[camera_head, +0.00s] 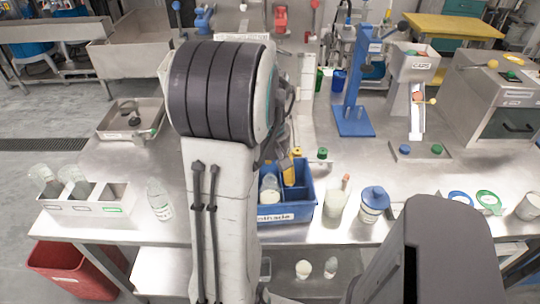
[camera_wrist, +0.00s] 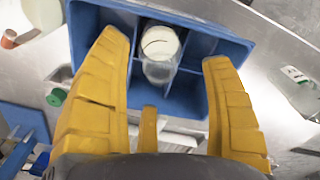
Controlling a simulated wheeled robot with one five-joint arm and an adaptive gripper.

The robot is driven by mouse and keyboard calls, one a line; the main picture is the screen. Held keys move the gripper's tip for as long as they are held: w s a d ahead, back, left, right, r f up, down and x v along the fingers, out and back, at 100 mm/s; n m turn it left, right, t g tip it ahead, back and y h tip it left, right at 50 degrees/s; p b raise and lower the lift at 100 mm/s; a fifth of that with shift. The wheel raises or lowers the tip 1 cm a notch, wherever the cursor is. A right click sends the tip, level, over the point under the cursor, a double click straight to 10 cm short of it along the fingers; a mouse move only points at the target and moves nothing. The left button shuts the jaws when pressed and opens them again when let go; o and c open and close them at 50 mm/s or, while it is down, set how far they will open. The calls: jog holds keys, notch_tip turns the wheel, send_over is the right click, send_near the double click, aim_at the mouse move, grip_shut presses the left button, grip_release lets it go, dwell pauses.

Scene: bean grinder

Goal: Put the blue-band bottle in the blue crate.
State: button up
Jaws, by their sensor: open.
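The blue crate (camera_head: 300,212) stands at the front of the steel table, partly hidden by my arm. In the wrist view the crate (camera_wrist: 228,46) shows its dividers and compartments. A clear bottle with a pale top (camera_wrist: 160,43) stands in one compartment; it also shows in the head view (camera_head: 269,190). I cannot make out a blue band on it. My gripper (camera_wrist: 163,52) is open above the crate, its yellow fingers on either side of that bottle with gaps between. In the head view only a bit of yellow finger shows behind my arm.
Right of the crate stand an orange-capped bottle (camera_head: 336,198) and a blue-lidded jar (camera_head: 374,205). A clear bottle (camera_head: 160,200) stands left, beside a white rack (camera_head: 90,210) holding clear bottles. A green-capped item (camera_head: 322,154) is behind the crate.

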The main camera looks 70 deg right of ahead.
jog(key=shift+r+b, duration=0.7)
jog(key=shift+r, duration=2.45)
jog(key=w+a+n+t+h, duration=0.1)
jog(key=w+a+n, duration=0.2)
jog(key=w+a, duration=1)
jog(key=a+f+n+t+y, duration=0.1)
jog(key=a+n, duration=0.3)
jog(key=a, duration=1.5)
jog(key=shift+a+f+t, duration=0.35)
jog(key=shift+f+t, duration=0.35)
jog(key=shift+f, duration=0.2)
jog(key=shift+r+p, duration=0.85)
jog(key=shift+r, duration=0.1)
